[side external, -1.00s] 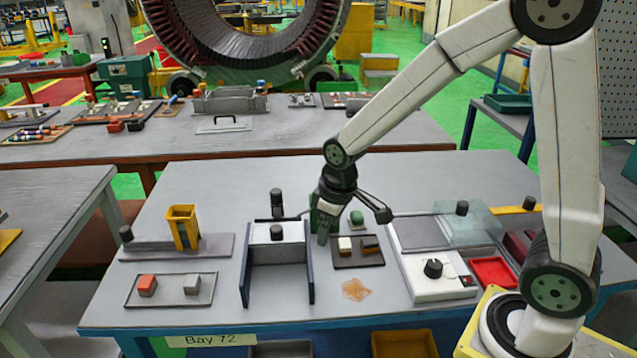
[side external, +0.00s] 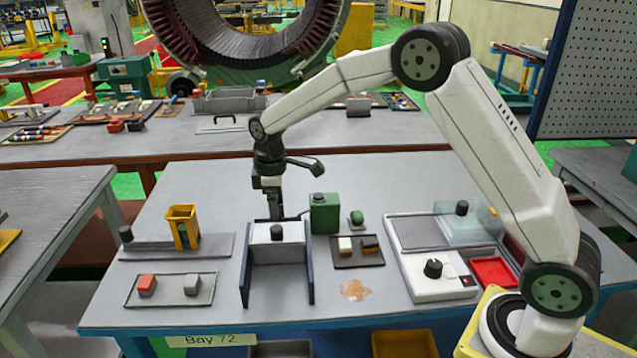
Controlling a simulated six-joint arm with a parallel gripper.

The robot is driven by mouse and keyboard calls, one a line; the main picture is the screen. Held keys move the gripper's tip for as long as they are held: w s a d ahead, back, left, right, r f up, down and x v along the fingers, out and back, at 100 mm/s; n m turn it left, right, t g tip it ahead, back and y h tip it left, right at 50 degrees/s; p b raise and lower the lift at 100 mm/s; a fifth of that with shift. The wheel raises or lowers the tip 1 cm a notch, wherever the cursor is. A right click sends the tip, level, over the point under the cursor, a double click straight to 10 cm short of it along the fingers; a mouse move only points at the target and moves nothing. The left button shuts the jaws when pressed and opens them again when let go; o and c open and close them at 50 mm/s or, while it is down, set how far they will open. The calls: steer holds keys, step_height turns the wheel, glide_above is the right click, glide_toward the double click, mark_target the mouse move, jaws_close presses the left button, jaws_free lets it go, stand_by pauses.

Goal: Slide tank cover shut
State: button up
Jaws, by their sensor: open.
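A clear cover (side external: 480,228) with a black knob (side external: 462,208) sits at the right end of a white unit with a grey top (side external: 418,233); I take it for the tank cover. Another candidate is a white block (side external: 268,232) with a black knob at the far end of a fixture with dark blue side walls (side external: 309,268). My gripper (side external: 275,212) points down just behind that block, well left of the clear cover. It is open. It overlaps a dark post behind the block, and I cannot tell whether they touch.
A green box (side external: 325,212) stands right of my gripper. A yellow holder (side external: 183,227) stands at left. A tray with red and grey blocks (side external: 170,302) lies in front of it.

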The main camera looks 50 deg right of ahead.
mark_target(276, 228)
steer(key=shift+f, duration=0.1)
steer(key=shift+f, duration=3.85)
jaws_close()
